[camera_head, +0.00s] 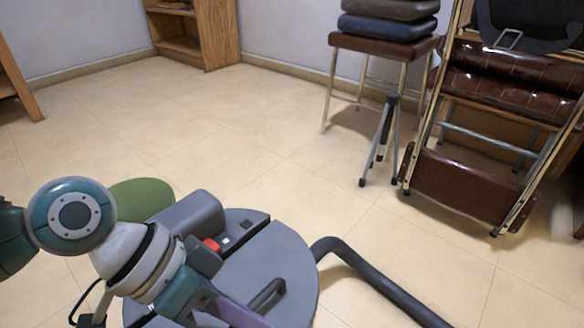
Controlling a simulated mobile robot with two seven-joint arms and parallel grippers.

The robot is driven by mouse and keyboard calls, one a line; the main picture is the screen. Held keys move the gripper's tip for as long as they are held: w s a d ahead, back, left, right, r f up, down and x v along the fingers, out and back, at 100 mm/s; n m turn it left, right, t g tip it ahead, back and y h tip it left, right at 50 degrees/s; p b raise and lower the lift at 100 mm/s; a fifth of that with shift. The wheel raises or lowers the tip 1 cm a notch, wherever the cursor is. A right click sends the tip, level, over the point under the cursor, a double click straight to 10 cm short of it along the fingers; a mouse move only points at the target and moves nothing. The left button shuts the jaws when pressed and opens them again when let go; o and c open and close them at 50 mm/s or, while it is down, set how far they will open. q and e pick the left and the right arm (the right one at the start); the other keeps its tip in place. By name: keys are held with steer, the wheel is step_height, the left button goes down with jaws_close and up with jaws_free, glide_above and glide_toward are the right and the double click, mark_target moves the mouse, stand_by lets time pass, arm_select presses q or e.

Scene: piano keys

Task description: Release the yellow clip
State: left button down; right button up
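No yellow clip shows in the camera_head view. My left arm comes in at the lower left, with teal and white joints, and runs down past the bottom edge. I cannot make out the fingertips of its gripper. My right gripper does not show. No piano keys show either.
A stool (388,42) with stacked cushions stands at the back. Beside it are a small dark tripod (384,140) and folded brown chairs (465,188). A wooden shelf (220,35) stands by the far wall. The tiled floor (260,130) between is clear. A dark hose (370,280) lies lower right.

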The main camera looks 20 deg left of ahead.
arm_select(q)
steer(key=b+x, duration=0.2)
steer(key=x, duration=0.2)
steer(key=shift+d+f, duration=0.1)
steer(key=shift+f, duration=0.2)
steer(key=shift+w+d+f+b, duration=0.15)
steer(key=shift+d+f+b, duration=0.15)
steer(key=shift+b, duration=0.1)
steer(key=shift+a+r, duration=0.1)
